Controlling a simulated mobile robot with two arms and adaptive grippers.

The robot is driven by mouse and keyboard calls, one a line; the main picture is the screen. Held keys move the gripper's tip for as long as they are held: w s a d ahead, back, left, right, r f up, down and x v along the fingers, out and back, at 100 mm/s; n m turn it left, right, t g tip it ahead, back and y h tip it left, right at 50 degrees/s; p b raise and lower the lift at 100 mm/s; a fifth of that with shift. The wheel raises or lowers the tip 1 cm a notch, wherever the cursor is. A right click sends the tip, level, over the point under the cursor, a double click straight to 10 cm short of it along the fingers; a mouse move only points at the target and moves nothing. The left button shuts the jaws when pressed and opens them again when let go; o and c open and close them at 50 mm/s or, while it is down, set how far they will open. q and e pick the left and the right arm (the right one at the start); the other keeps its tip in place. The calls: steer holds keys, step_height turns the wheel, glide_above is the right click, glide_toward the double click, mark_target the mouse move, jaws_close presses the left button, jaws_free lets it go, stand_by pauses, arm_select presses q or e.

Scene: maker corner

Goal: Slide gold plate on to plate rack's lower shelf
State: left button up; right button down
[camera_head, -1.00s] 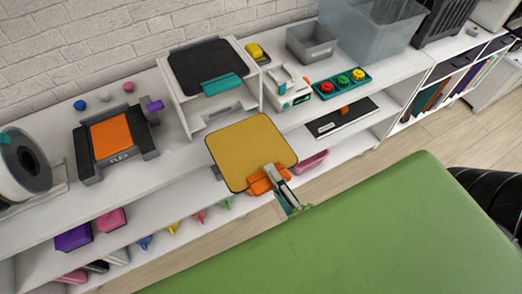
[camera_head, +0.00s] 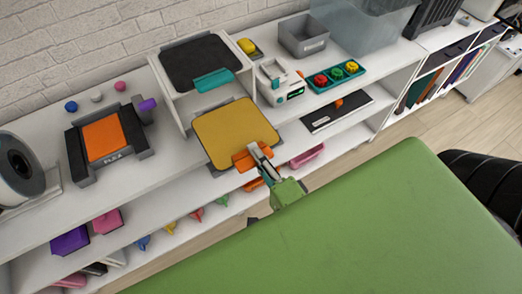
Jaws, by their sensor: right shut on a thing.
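The gold plate (camera_head: 235,132) is a flat square sheet with an orange grip tab (camera_head: 246,160) on its front edge. My right gripper (camera_head: 258,160) is shut on that tab and holds the plate tilted slightly in front of the white plate rack (camera_head: 184,102). The plate's far edge is at the rack's lower opening; I cannot tell how far inside it is. A dark plate (camera_head: 201,64) with a teal tab (camera_head: 213,80) lies on the rack's upper shelf. The rack's lower shelf is mostly hidden behind the gold plate. My left gripper is not in view.
Left of the rack stands a dark device with an orange bed (camera_head: 103,137) and a filament spool (camera_head: 18,160). To the right are a white device (camera_head: 279,82), a teal tray of knobs (camera_head: 336,75), a grey bin (camera_head: 303,37) and a black plate (camera_head: 337,110).

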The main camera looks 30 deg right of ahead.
mark_target(236, 126)
steer(key=shift+w, duration=1.75)
steer(key=shift+w+a+b, duration=0.2)
steer(key=shift+w+b, duration=0.55)
steer(key=shift+w, duration=2.95)
steer(key=shift+w+a+b, duration=0.1)
steer(key=shift+w+b, duration=1.1)
steer(key=shift+w, duration=3.1)
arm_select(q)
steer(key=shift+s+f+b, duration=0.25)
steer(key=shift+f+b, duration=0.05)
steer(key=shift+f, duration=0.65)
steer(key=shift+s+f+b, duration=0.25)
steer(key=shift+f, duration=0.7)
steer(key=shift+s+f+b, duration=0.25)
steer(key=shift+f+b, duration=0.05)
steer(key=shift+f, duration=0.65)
arm_select(e)
steer(key=shift+w+f, duration=0.1)
steer(key=shift+f, duration=1.15)
steer(key=c, duration=2)
jaws_free()
steer(key=shift+o, duration=0.6)
steer(key=shift+f, duration=0.1)
